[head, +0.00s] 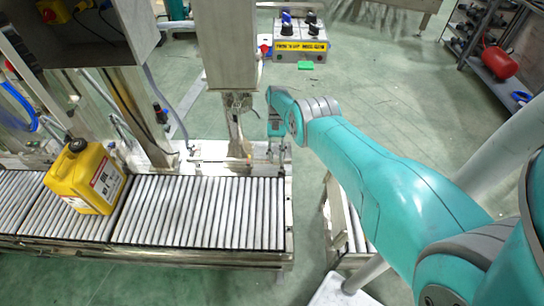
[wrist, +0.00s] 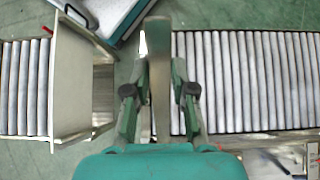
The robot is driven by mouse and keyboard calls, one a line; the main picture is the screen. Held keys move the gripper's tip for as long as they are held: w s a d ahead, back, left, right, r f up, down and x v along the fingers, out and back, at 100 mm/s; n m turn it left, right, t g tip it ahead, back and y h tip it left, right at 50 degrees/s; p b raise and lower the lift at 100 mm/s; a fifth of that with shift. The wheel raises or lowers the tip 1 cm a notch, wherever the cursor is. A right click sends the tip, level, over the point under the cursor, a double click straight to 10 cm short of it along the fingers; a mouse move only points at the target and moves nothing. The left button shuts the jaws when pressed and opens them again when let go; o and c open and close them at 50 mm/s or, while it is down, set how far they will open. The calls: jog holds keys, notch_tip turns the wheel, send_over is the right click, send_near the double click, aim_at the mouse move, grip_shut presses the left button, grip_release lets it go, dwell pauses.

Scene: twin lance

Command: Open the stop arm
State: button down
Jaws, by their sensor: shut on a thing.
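The stop arm (wrist: 159,45) is a narrow metal bar, seen in the wrist view between my two fingers. My gripper (wrist: 159,75) is shut on it. The bar runs lengthwise between the fingers, beside the end of the roller conveyor (wrist: 245,80). In the head view my gripper (head: 278,145) is at the right end of the conveyor, near the upright metal post; its fingers and the bar are too small there to make out clearly.
A yellow jug (head: 86,178) stands upright on the rollers (head: 205,215) at the left. Another roller section (head: 350,225) lies past a gap to the right. A control box with knobs (head: 300,42) stands behind. A metal plate (wrist: 82,80) is left of my gripper in the wrist view.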

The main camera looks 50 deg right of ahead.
jog(key=shift+w+d+r, duration=0.1)
dwell(0.3)
jog(key=c, duration=1)
grip_release()
jog(key=shift+o, duration=0.2)
